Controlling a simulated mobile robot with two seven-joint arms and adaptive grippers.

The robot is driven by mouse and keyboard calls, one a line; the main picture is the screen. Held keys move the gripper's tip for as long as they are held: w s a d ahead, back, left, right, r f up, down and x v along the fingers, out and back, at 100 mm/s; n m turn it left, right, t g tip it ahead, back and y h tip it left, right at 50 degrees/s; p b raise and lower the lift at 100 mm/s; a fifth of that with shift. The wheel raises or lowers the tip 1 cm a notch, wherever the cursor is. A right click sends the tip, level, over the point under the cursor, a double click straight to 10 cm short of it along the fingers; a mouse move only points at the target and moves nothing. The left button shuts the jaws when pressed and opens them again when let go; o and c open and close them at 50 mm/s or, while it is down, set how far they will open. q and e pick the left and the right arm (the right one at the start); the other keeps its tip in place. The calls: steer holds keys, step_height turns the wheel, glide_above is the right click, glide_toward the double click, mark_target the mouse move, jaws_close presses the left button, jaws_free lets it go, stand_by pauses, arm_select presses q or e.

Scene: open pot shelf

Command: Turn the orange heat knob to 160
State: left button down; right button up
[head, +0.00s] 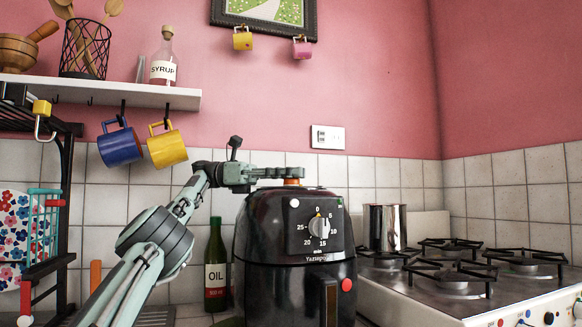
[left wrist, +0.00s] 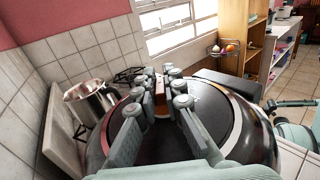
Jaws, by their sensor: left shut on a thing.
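The black air fryer (head: 268,240) stands on the counter at the centre of the head view. The orange heat knob (head: 292,182) is on its top; only a sliver shows below my fingers. My left gripper (head: 292,173) reaches in from the left, level with the fryer top, shut on the knob. In the left wrist view, the left fingers (left wrist: 161,103) lie on both sides of the orange knob (left wrist: 160,92). The heat scale and the knob's setting cannot be read. My right gripper is not in view.
The fryer's front has a grey timer dial (head: 318,228). An oil bottle (head: 216,265) stands left of the fryer. A metal pot (head: 384,228) and the gas stove (head: 455,280) are on the right. Mugs hang under the shelf (head: 150,96) at upper left.

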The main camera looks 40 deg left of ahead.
arm_select(q)
steer(key=shift+d+f, duration=0.1)
steer(key=shift+f, duration=0.1)
steer(key=c, duration=1.7)
jaws_free()
steer(key=shift+o, duration=0.4)
steer(key=shift+r, duration=0.1)
steer(key=shift+w+r, duration=0.1)
